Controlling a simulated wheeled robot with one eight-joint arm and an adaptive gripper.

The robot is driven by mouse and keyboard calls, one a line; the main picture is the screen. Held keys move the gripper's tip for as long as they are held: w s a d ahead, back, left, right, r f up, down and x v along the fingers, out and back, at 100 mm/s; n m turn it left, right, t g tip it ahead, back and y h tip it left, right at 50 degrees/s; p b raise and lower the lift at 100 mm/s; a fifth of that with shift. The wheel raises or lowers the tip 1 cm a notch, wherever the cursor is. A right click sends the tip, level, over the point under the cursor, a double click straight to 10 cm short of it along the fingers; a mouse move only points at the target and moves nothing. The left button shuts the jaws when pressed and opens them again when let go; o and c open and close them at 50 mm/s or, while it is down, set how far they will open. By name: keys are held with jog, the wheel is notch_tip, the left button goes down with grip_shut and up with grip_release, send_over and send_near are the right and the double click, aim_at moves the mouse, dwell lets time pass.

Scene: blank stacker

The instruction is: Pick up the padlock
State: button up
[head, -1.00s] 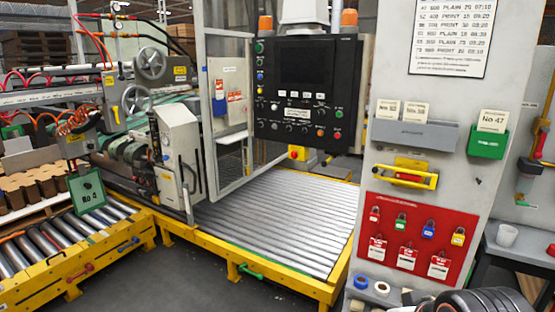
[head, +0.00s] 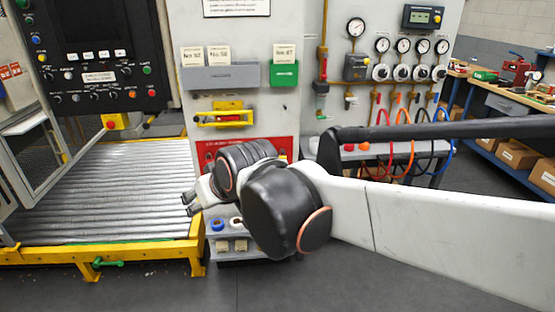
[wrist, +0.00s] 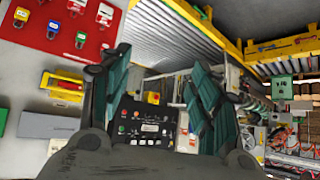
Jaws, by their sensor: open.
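In the wrist view, several small padlocks hang on the red board (wrist: 90,28) at upper left: a yellow padlock (wrist: 20,15), a blue padlock (wrist: 53,31), a green padlock (wrist: 81,39) and a red padlock (wrist: 104,47). The red board (head: 282,147) also shows partly in the head view, where my arm hides the padlocks. My gripper (wrist: 155,60) is open, with nothing between its fingers. The padlocks lie to the left of the fingers in the wrist view, apart from them. In the head view my gripper (head: 193,196) is beside the board, low and to the left.
A small grey shelf (head: 228,247) with tape rolls stands beneath my gripper. The roller conveyor (head: 110,185) is at left.

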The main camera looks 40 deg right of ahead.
jog(key=w+d+r+m+t+p, duration=0.1)
jog(key=w+d, duration=0.2)
jog(key=w, duration=0.5)
jog(key=w+d+r+t, duration=0.2)
jog(key=w, duration=0.5)
jog(key=w+d+f+m+t+h+p, duration=0.15)
jog(key=w+d+f, duration=0.25)
jog(key=w+d, duration=0.55)
jog(key=m+t+h+b, duration=0.1)
jog(key=m+h+b, duration=0.3)
jog(key=h, duration=0.4)
send_near(282, 157)
jog(key=f+x, duration=0.1)
jog(key=x, duration=0.8)
jog(key=shift+w+d+r, duration=0.4)
jog(key=shift+w+d, duration=0.1)
jog(key=shift+w, duration=0.05)
jog(key=c, duration=1.3)
